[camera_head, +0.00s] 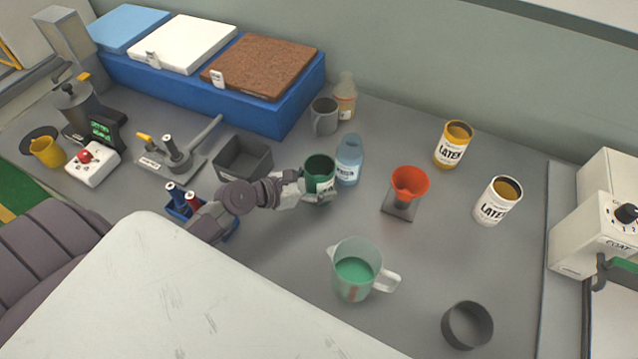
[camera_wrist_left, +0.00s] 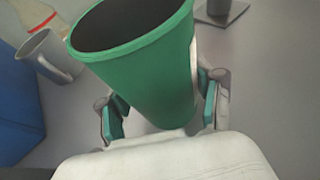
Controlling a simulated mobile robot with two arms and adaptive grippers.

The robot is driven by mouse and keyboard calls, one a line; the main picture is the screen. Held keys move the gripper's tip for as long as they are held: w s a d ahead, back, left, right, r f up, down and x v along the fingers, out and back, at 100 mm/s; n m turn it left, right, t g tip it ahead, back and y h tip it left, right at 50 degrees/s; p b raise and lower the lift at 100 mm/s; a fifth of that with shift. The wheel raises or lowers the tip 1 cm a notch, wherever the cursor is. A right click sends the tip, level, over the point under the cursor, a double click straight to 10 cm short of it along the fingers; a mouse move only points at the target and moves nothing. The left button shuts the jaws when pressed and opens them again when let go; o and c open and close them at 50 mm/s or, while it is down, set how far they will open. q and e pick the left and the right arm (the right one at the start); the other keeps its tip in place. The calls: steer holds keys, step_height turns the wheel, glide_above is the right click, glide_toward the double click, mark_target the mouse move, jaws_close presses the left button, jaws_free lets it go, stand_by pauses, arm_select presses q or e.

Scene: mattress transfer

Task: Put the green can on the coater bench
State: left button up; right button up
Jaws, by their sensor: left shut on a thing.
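The green can (camera_head: 319,170) is an open-topped cup with a pale label, and it stands about upright near the middle of the grey bench top. My left gripper (camera_head: 318,194) is shut around its lower part. In the left wrist view the green can (camera_wrist_left: 150,70) sits between both fingers, mouth up and tilted in the picture. I cannot tell whether its base touches the bench. A white box marked "COAT" (camera_head: 590,240), with a black knob, is at the right edge, partly cut off. My right gripper is not in view.
A blue bottle (camera_head: 348,165) stands close beside the can. A red funnel on a stand (camera_head: 404,195), two latex cans (camera_head: 497,202) and a jug of green liquid (camera_head: 356,268) stand to the right.

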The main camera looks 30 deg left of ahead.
arm_select(q)
steer(key=o, duration=1.6)
steer(key=shift+r, duration=0.1)
steer(key=b+v, duration=0.1)
steer(key=v, duration=1)
steer(key=shift+s, duration=0.25)
steer(key=shift+s+a+r, duration=0.1)
steer(key=shift+s+a, duration=0.1)
steer(key=shift+s, duration=0.1)
